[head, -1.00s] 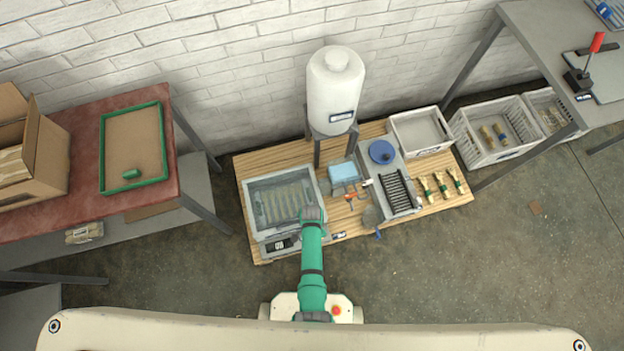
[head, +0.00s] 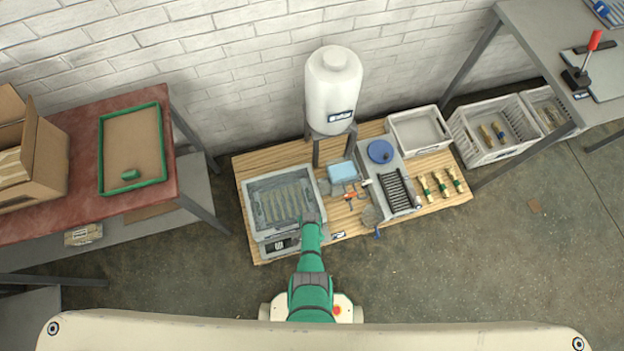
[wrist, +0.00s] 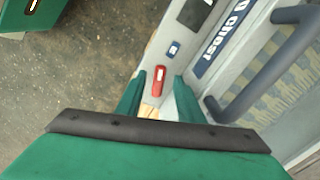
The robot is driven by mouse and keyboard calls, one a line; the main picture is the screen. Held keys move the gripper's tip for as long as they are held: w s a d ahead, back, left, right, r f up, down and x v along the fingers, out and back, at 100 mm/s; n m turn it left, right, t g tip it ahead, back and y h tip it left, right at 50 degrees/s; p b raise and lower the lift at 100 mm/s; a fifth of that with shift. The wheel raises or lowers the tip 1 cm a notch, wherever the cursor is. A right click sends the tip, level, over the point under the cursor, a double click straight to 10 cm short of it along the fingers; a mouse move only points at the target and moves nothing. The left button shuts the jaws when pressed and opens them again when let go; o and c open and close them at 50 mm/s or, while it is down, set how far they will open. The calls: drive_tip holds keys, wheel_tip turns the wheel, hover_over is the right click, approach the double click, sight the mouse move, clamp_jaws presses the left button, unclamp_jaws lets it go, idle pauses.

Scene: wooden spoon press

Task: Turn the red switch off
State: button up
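The red switch (wrist: 158,78) shows in the wrist view on the light front panel of a chest. It has a pale mark on its face; I cannot tell its on or off position. My gripper (wrist: 158,92) has two green fingers apart, one on each side of the switch in the picture, with nothing between them. Whether they touch the panel is not clear. In the head view my gripper (head: 312,222) is at the front right corner of the chest (head: 250,215), and the switch is hidden there by my arm.
In the wrist view a dark grey handle (wrist: 240,102) and glass lid lie right of the fingers. The wooden platform (head: 400,218) holds a tank (head: 333,90) and tools.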

drive_tip(key=shift+f, duration=0.7)
